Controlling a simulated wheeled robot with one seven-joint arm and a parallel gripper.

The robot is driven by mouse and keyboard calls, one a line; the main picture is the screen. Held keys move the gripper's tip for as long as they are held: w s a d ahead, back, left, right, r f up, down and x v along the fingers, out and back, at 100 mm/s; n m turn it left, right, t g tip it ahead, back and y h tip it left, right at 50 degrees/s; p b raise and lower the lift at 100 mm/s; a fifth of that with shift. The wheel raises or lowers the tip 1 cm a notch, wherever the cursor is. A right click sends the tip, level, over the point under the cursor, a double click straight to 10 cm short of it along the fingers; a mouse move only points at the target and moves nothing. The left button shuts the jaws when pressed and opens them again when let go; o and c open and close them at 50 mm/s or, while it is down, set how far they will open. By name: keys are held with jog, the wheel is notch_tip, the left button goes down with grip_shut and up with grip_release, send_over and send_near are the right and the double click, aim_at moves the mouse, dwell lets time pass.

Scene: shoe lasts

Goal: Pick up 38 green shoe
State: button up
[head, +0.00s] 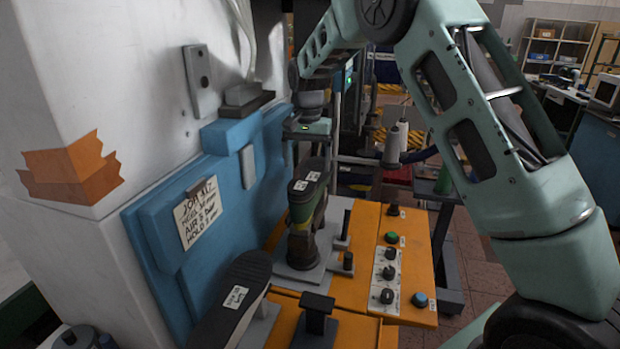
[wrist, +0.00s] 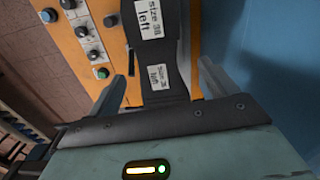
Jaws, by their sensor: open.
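The green shoe (head: 302,212) is mounted sole up on a grey stand in the head view, with a dark sole and two white labels. In the wrist view its dark sole (wrist: 158,48) carries labels reading "size 38 left". My gripper (wrist: 165,78) is open, with one finger on each side of the sole in the wrist picture and nothing clamped. In the head view my gripper (head: 308,132) is just behind and above the shoe. Whether the fingers touch the shoe cannot be told.
A second dark-soled shoe (head: 232,300) with a white label is at the front left. An orange panel (head: 415,255) with knobs and buttons lies to the right. A blue machine panel (head: 205,215) with a paper sign rises close on the left. A small dark-topped post (head: 316,310) stands in front.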

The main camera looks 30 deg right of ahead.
aim_at(311, 178)
jog(key=shift+w+d+m, duration=0.15)
jog(key=shift+w+d, duration=0.1)
jog(key=shift+d, duration=0.25)
jog(key=shift+w+d+m, duration=0.15)
jog(key=shift+w+d, duration=0.1)
jog(key=shift+d, duration=0.2)
jog(key=shift+w+d+f, duration=0.1)
jog(key=shift+d+f, duration=0.05)
jog(key=shift+f+p, duration=1.8)
jog(key=shift+f, duration=1.75)
jog(key=shift+w+r, duration=0.1)
jog(key=c, duration=1.5)
